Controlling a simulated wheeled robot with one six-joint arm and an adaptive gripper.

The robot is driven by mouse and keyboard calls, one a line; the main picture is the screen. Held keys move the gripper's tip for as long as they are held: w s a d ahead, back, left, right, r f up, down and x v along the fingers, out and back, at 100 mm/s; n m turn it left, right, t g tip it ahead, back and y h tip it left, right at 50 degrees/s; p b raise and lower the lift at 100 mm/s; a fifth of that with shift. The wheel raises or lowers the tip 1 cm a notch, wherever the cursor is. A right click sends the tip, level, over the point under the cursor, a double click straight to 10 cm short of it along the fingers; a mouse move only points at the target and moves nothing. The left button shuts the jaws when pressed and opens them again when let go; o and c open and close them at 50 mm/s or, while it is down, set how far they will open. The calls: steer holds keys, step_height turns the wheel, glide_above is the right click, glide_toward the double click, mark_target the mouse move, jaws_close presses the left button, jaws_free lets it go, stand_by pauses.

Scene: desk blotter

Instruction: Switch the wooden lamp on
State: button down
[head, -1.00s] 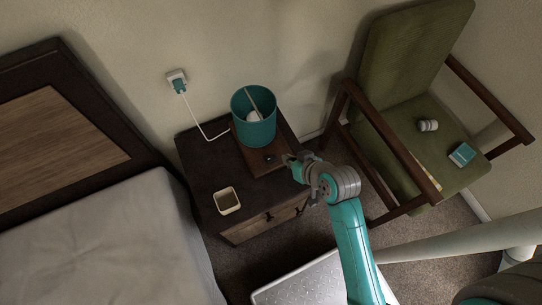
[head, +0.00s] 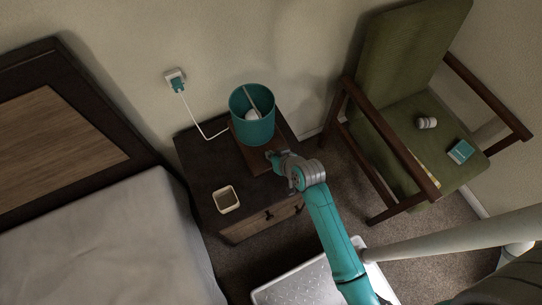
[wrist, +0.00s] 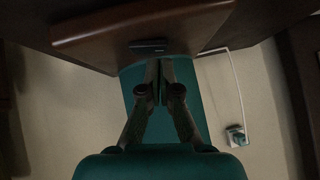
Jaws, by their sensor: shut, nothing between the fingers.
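The lamp has a teal open-topped shade (head: 253,128) and a reddish-brown wooden base (head: 241,146) on the dark nightstand. A pale bulb (head: 252,114) shows inside the shade, with no glow. My gripper (head: 272,156) is shut and empty at the front of the base, and it hides the switch in the head view. In the wrist view the wooden base (wrist: 95,35) carries a small dark blue switch (wrist: 148,46). My shut fingertips (wrist: 160,66) are close to that switch in the picture, with the teal shade (wrist: 195,95) behind them. I cannot tell whether they touch it.
A cream square cup (head: 226,200) stands on the nightstand's front left (head: 195,165). A white cord runs to a wall plug (head: 176,80). The bed (head: 100,240) is at left, the green armchair (head: 385,140) at right.

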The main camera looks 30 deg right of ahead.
steer(key=shift+f, duration=0.4)
steer(key=shift+a+f, duration=0.1)
steer(key=shift+a, duration=0.05)
steer(key=shift+f, duration=0.1)
steer(key=shift+s, duration=0.1)
steer(key=shift+d, duration=0.8)
steer(key=shift+r, duration=0.2)
